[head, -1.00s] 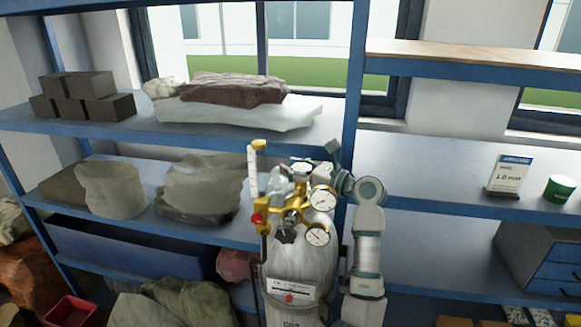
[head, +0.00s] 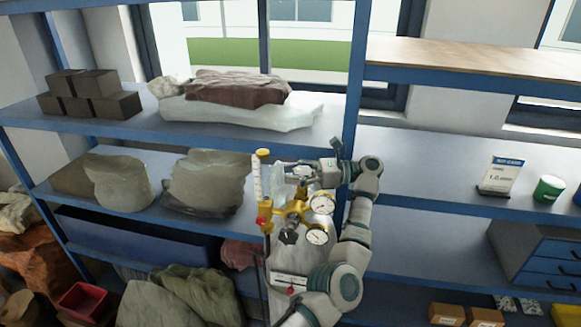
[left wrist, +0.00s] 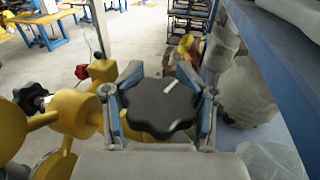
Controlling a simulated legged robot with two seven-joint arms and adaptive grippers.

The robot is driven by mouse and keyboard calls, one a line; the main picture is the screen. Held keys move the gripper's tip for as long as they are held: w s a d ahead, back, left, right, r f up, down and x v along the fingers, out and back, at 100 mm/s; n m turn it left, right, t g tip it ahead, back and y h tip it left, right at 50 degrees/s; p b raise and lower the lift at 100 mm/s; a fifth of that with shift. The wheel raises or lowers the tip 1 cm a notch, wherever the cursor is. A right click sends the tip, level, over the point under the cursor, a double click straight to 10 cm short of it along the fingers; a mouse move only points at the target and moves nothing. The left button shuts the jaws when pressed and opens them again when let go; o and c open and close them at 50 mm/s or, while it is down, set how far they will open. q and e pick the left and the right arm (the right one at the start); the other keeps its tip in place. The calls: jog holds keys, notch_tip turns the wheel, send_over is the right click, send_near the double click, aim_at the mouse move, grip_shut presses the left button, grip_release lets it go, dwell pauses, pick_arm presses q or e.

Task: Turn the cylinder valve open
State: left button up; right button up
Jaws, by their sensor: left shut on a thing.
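The grey gas cylinder (head: 292,262) stands upright in front of the shelves, with a brass regulator (head: 293,210) and two round gauges (head: 321,204) at its top. The cylinder valve's black lobed handwheel (left wrist: 160,106) carries a white mark and fills the middle of the left wrist view. My left gripper (left wrist: 163,92) has a finger on each side of the handwheel and is shut on it. In the head view my left gripper (head: 312,169) is at the cylinder top, where it partly hides the valve. My right gripper is not in view.
A flow tube with a yellow top (head: 257,175) stands left of the regulator. A blue shelf upright (head: 352,85) rises just behind the cylinder. Shelves hold dark blocks (head: 90,95), sacks (head: 205,180), a sign card (head: 502,175) and a green tin (head: 549,188).

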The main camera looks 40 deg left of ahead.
pick_arm(q)
jog(key=shift+d+r+n+g+h+p, duration=0.1)
jog(key=shift+r+n+g+h+p, duration=0.1)
jog(key=shift+n+g+h+p, duration=0.15)
dwell(0.4)
jog(key=o, duration=0.8)
jog(key=shift+o, duration=1)
jog(key=shift+w+f, duration=0.1)
jog(key=shift+w+d+f, duration=0.1)
jog(key=shift+w, duration=0.1)
jog(key=shift+s, duration=0.15)
jog(key=shift+s, duration=0.1)
